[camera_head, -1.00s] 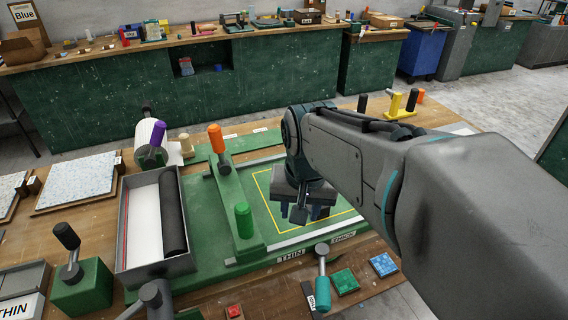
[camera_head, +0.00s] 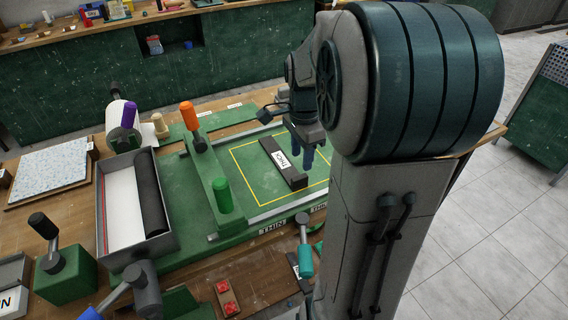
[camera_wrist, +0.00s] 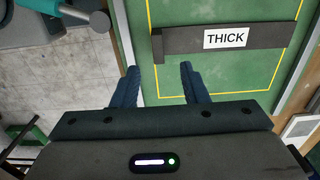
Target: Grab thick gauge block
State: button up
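The thick gauge block (camera_head: 279,158) is a dark bar with a white label reading THICK. It lies on the green bed inside the yellow outline (camera_head: 247,178). In the wrist view the gauge block (camera_wrist: 270,36) runs across the upper right, beyond my fingertips. My gripper (camera_head: 308,160) is above the bed, just right of the block in the head view. In the wrist view my gripper (camera_wrist: 158,82) has its two blue fingers apart with nothing between them. The fingers do not touch the block.
A green crossbar with orange (camera_head: 189,116) and green (camera_head: 223,195) knobs spans the bed left of the block. A grey tray (camera_head: 170,238) with a black roller stands farther left. A teal-handled lever (camera_head: 305,258) is at the bed's front edge.

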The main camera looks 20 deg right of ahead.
aim_at(300, 176)
notch_tip(300, 176, down, 6)
jog(key=shift+s+a+f+p, duration=0.15)
jog(key=shift+f+p, duration=0.1)
jog(key=shift+p, duration=0.15)
grip_shut()
